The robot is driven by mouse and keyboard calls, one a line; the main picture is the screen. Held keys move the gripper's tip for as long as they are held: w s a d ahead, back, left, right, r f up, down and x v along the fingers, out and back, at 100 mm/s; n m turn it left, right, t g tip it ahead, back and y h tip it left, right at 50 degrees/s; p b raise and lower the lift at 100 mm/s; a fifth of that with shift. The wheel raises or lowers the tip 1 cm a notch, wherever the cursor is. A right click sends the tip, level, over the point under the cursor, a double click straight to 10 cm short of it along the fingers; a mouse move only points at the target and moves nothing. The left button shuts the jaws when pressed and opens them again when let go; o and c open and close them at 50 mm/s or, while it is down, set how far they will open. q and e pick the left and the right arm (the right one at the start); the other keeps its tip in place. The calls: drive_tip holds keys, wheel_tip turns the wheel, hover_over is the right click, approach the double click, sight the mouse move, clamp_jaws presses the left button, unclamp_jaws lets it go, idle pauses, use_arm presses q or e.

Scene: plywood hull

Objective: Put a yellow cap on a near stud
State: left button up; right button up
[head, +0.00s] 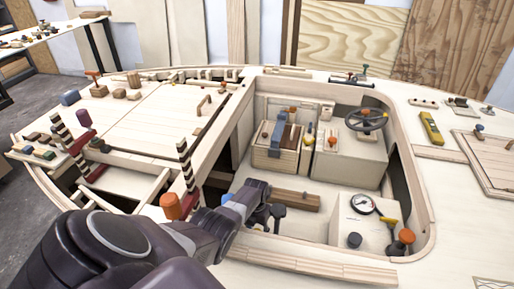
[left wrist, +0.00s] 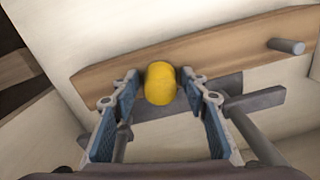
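A yellow cap (left wrist: 160,83) shows in the left wrist view, in front of a brown wooden strip (left wrist: 220,45). It appears to sit at the strip, seen end-on, so any stud under it is hidden. A bare grey stud (left wrist: 287,46) sticks out of the strip to the right. My left gripper (left wrist: 160,86) is open, with a fingertip on each side of the cap and a small gap at both sides. In the head view my left gripper (head: 268,214) is low in the cockpit, beside the brown strip (head: 295,199); the cap is not visible there. My right gripper is not in view.
The cockpit well has a raised rim (head: 418,190) around it. A round gauge (head: 362,203) stands on a pale box to the right, and a steering wheel (head: 366,119) is at the back. A striped post (head: 186,165) stands left of my arm.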

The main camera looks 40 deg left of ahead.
use_arm(q)
drive_tip(key=shift+r+p, duration=0.45)
drive_tip(key=shift+r, duration=0.1)
wheel_tip(320, 180, up, 10)
drive_tip(key=p, duration=0.5)
drive_tip(key=shift+a+r, duration=0.1)
drive_tip(key=shift+r, duration=0.55)
